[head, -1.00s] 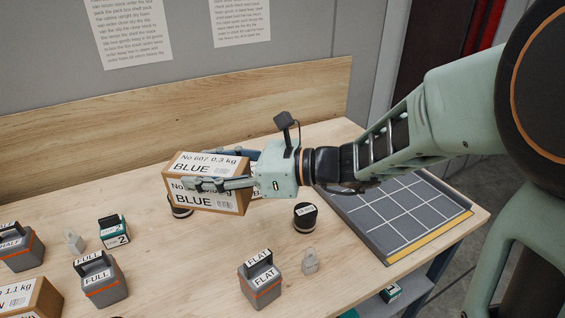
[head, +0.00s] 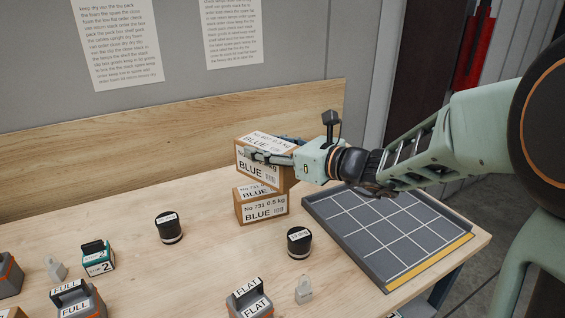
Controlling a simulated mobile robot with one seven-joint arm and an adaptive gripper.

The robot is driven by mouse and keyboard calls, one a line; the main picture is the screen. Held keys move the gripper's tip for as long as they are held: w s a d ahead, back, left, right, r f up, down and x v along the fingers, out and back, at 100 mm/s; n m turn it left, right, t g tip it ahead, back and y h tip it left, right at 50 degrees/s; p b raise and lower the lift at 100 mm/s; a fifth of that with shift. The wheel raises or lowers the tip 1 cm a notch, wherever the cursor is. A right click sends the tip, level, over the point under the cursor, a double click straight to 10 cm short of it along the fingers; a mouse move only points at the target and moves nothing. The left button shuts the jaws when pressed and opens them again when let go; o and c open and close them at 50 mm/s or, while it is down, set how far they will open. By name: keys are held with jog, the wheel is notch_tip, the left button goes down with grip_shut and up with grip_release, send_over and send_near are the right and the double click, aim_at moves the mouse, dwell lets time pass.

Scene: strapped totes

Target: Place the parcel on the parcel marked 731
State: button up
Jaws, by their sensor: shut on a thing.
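My gripper (head: 270,154) is shut on a brown parcel (head: 257,170) with white labels reading BLUE; its number is hard to read now. The held parcel is directly above the parcel marked 731 (head: 262,209), which sits on the wooden table and reads "No 731 0.5 kg BLUE". The held parcel looks roughly level. Its lower edge overlaps the back of the lower parcel's top in this view, so I cannot tell whether they touch.
The grey gridded tray (head: 374,268) with a yellow edge is right of the parcels. Black round weights (head: 299,243) (head: 169,228), a FLAT block (head: 250,300), a FULL block (head: 76,301) and a green box (head: 97,257) stand in front and left. The back-left table is clear.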

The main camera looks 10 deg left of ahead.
jog(key=w+f+b, duration=0.1)
jog(key=f, duration=0.1)
jog(key=w+a+f+b, duration=0.1)
jog(key=w, duration=0.1)
jog(key=w+a+f+b, duration=0.1)
jog(key=f, duration=0.1)
jog(key=shift+w+f, duration=0.3)
jog(key=shift+f, duration=0.05)
jog(key=shift+w+f+b, duration=0.2)
jog(key=shift+f+b, duration=1.15)
jog(key=shift+f, duration=0.35)
jog(key=shift+f, duration=0.15)
jog(key=o, duration=1.4)
jog(key=shift+o, duration=0.2)
jog(key=shift+r, duration=0.3)
jog(key=v, duration=1.2)
jog(key=shift+f+p, duration=0.15)
jog(key=shift+p, duration=0.25)
